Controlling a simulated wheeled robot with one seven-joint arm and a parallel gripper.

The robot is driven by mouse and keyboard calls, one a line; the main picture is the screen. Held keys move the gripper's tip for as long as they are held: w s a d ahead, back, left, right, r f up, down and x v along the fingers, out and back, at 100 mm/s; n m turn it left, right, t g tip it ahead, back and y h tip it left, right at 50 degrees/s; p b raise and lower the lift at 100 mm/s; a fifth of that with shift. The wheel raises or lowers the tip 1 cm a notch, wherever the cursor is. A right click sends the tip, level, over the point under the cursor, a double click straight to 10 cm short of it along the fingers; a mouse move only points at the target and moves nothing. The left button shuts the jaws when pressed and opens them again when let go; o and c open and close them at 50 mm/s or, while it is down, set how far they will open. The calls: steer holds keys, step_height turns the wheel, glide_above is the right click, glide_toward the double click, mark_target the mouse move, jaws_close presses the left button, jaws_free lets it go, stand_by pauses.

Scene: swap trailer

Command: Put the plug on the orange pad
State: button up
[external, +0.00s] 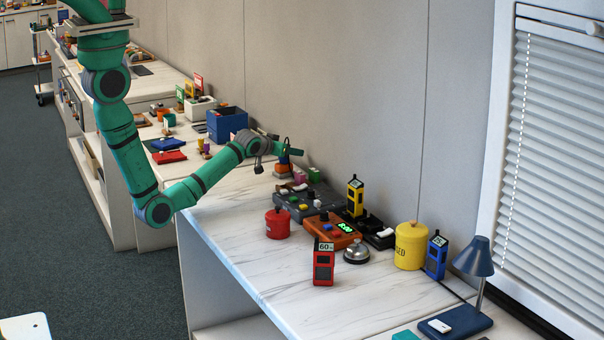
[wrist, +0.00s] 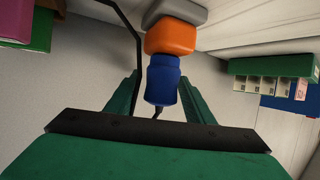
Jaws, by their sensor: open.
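The plug is a blue cylinder (wrist: 162,82) with a short dark cord at its near end. In the wrist view it lies against the orange block-like pad (wrist: 172,38), which sits on a grey base (wrist: 178,12). My gripper (wrist: 160,95) is open, its green fingers on either side of the plug with a visible gap to it. In the external view my gripper (external: 290,151) is at the blue plug (external: 284,159), just above the orange pad (external: 283,168) near the wall. Whether plug and pad are fully in contact is hard to tell at this size.
A thin black bent rod (wrist: 138,50) passes close to the left finger. A blue bin (external: 227,124) is to the left.

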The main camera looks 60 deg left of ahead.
steer(key=v, duration=1.1)
steer(key=shift+s+d, duration=0.2)
steer(key=shift+s, duration=0.05)
steer(key=shift+r, duration=0.1)
